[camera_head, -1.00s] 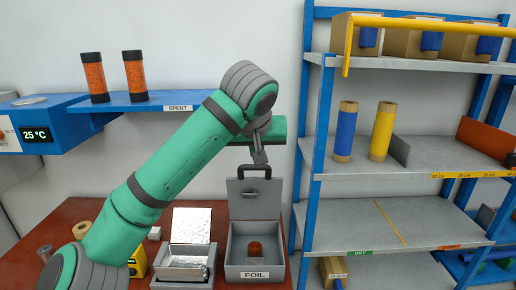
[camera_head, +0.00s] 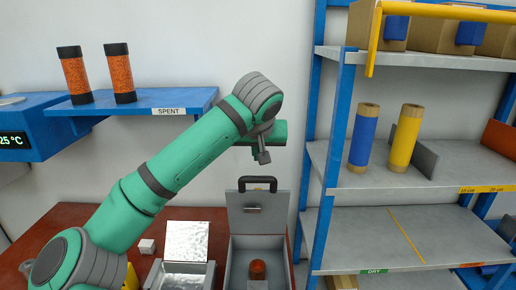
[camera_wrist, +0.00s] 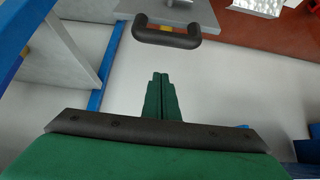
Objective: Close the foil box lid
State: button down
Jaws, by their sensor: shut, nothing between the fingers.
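A small reddish-brown item (camera_head: 258,270) sits inside the box. My gripper (camera_head: 264,158) is above the lid handle, apart from it. In the wrist view my gripper (camera_wrist: 160,76) has its fingers together and empty, pointing towards the handle (camera_wrist: 166,36) with a gap between.
A smaller container with an open silvery lid (camera_head: 187,240) stands left of the foil box. A blue shelf rack (camera_head: 330,150) with blue and yellow rolls stands close on the right. The blue SPENT shelf (camera_head: 180,101) holds two orange cylinders.

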jog(key=shift+s+f, duration=0.25)
jog(key=shift+f, duration=0.4)
jog(key=shift+s+f, duration=0.3)
jog(key=shift+f, duration=0.35)
jog(key=shift+s+f, duration=0.25)
jog(key=shift+f, duration=0.4)
jog(key=shift+w+a, duration=0.1)
jog(key=shift+w, duration=0.05)
